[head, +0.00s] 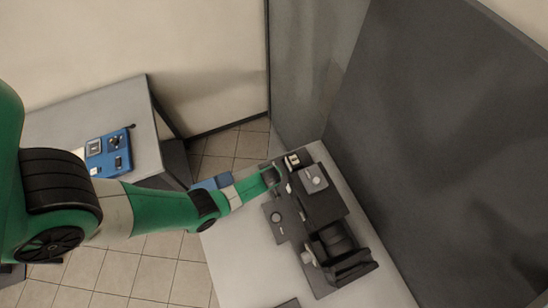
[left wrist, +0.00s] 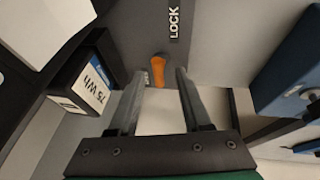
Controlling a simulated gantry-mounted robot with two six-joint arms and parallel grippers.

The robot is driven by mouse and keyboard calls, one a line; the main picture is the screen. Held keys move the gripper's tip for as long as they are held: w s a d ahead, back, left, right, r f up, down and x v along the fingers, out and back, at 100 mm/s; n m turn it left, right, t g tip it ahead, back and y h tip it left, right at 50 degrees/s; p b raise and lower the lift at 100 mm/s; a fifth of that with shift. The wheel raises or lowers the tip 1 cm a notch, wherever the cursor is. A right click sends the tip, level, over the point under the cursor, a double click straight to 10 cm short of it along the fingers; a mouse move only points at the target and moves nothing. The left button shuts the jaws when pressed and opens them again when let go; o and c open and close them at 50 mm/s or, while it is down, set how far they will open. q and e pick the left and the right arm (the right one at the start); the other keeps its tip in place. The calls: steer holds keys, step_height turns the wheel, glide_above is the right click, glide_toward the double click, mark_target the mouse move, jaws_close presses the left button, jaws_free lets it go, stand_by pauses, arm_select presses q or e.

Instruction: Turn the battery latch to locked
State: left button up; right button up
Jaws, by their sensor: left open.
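The battery latch (left wrist: 158,71) is a small orange lever on a dark grey panel in the left wrist view. It sits below and left of a white "LOCK" label (left wrist: 174,24), its long side running roughly up and down the picture. My left gripper (left wrist: 161,77) is open, with one finger on each side of the latch and visible gaps between. A dark battery (left wrist: 90,84) marked "75 Wh" is left of the fingers. In the head view my left gripper (head: 276,174) is at the dark device's (head: 322,208) upper left side; the latch cannot be made out there.
The device stands on a light table (head: 252,262) beside a tall dark panel (head: 440,130). A blue object (left wrist: 288,72) is at the right of the left wrist view. A second table (head: 60,122) at left holds a blue panel (head: 108,152). Tiled floor separates the tables.

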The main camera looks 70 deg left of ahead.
arm_select(q)
steer(key=shift+w+a+f, duration=0.1)
steer(key=shift+a+f, duration=0.1)
steer(key=shift+f, duration=0.25)
jaws_close()
